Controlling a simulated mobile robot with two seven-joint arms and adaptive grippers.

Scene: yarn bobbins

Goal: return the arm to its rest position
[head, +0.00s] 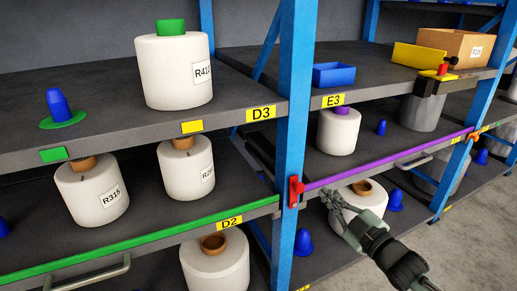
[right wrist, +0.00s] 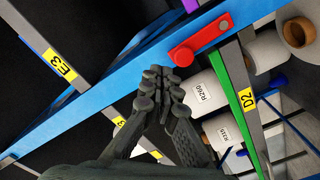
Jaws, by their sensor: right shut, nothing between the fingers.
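My right arm comes in from the lower right of the head view. Its dark gripper (head: 334,200) is shut and empty, in front of the lower right bay and just right of the blue post (head: 291,130). It overlaps a white bobbin with a brown core (head: 368,192) in the picture; I cannot tell how far apart they are. In the right wrist view the gripper's fingers (right wrist: 162,88) are together with nothing between them. The blue post and its red bracket (right wrist: 200,40) lie beyond the fingertips there. My left gripper is not in view.
Shelves hold white bobbins, including R315 (head: 92,190) and one with a green core (head: 175,70). Blue cones (head: 57,104), a blue bin (head: 334,75) and a cardboard box (head: 455,47) also stand there. Bare floor (head: 465,235) shows at lower right.

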